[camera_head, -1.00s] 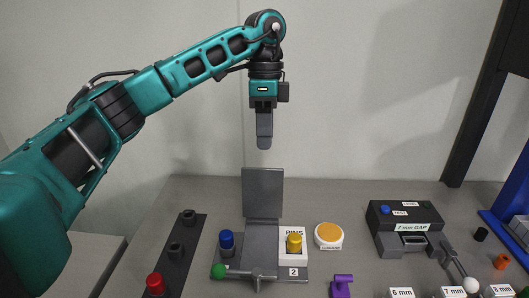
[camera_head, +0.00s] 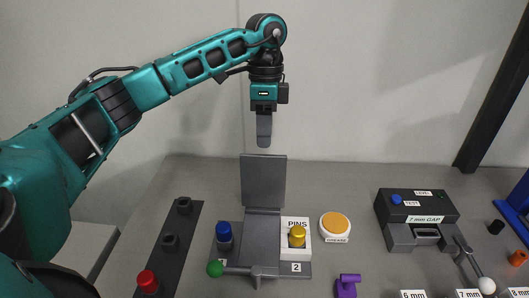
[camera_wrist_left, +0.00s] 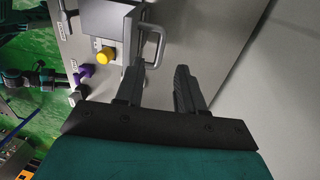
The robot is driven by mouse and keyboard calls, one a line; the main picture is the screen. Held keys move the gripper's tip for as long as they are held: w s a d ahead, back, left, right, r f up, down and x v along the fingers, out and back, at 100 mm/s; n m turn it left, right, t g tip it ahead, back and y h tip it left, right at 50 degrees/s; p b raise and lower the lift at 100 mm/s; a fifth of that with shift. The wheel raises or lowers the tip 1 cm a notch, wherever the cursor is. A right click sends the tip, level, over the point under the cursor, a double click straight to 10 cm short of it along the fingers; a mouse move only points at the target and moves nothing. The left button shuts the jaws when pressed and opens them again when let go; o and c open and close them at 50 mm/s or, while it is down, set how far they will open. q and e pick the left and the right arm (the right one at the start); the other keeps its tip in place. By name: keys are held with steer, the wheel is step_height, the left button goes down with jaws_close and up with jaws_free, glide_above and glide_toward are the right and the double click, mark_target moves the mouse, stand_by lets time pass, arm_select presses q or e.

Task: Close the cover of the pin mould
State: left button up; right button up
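The pin mould's grey base (camera_head: 263,228) stands on the table, and its flat grey cover (camera_head: 263,182) stands upright at the back. A lever with a green ball (camera_head: 215,269) is at its front. My left gripper (camera_head: 264,137) points down just above the cover's top edge, with a small gap showing in the head view; depth is hard to judge. There its fingers overlap as one. In the left wrist view the two fingers (camera_wrist_left: 160,72) stand apart with nothing between them; a grey U-shaped bar (camera_wrist_left: 154,45) lies beyond them. My right gripper is out of view.
A blue knob (camera_head: 224,235) and a white PINS block with a yellow knob (camera_head: 297,236) flank the mould. An orange-topped disc (camera_head: 335,225), a purple clip (camera_head: 347,286) and a black gap tester (camera_head: 418,207) are to the right. A dark rack with a red knob (camera_head: 147,281) is left.

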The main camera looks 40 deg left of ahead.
mark_target(264, 176)
arm_select(q)
steer(key=f, duration=0.5)
steer(key=shift+s+d+f, duration=0.2)
steer(key=shift+s+f, duration=0.1)
steer(key=shift+s, duration=0.05)
steer(key=shift+c, duration=0.4)
jaws_close()
